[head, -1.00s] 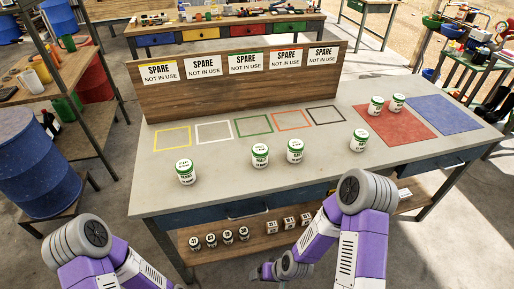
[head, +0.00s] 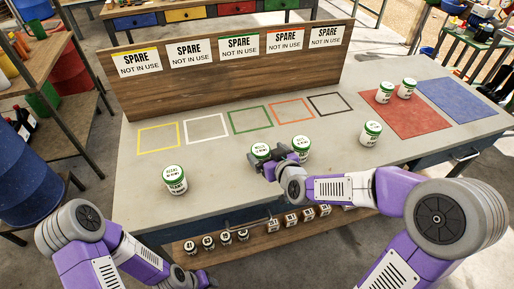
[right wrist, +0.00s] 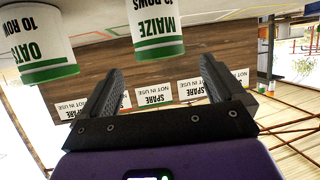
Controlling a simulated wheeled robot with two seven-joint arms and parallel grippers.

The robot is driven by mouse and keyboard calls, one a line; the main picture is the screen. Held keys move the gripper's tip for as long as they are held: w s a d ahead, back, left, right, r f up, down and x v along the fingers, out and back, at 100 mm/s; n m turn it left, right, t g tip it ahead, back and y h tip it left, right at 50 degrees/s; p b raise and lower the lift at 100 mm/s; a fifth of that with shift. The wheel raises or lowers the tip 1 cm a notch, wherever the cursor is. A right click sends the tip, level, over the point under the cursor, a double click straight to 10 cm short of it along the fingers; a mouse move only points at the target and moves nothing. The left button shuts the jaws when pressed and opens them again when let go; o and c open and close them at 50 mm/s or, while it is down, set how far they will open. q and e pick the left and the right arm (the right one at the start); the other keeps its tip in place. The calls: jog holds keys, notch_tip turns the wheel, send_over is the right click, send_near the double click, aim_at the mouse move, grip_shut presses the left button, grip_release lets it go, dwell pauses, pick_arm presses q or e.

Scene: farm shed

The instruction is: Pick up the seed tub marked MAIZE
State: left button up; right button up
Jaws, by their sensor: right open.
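The MAIZE tub is white with green bands, and its label reads upside down in the right wrist view (right wrist: 156,28). It appears to be the tub (head: 261,151) at my right gripper in the head view. My right gripper (head: 268,156) is open and empty. In the right wrist view its fingers (right wrist: 161,66) are spread, with the MAIZE tub ahead between their lines. I cannot tell whether they touch it. The OATS tub (right wrist: 42,48) is beside it, apparently the one just right of my gripper (head: 301,150).
Other similar tubs stand at the left (head: 175,180), right (head: 371,133) and on a red square (head: 405,124). A blue square (head: 457,100) is bare. Coloured outlines (head: 250,119) before the wooden backboard (head: 222,85) are empty. Small jars (head: 208,244) sit on the lower shelf.

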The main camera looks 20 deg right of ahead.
aim_at(261, 150)
jog(key=shift+f+b+x, duration=0.2)
jog(key=shift+b+x, duration=0.1)
jog(key=shift+x, duration=0.85)
jog(key=x, duration=0.1)
jog(key=b+x, duration=0.1)
jog(key=x, duration=0.1)
jog(key=shift+w+a+f, duration=0.15)
jog(key=shift+f, duration=0.15)
jog(key=shift+w+f, duration=0.1)
jog(key=shift+w, duration=0.3)
jog(key=c, duration=1.1)
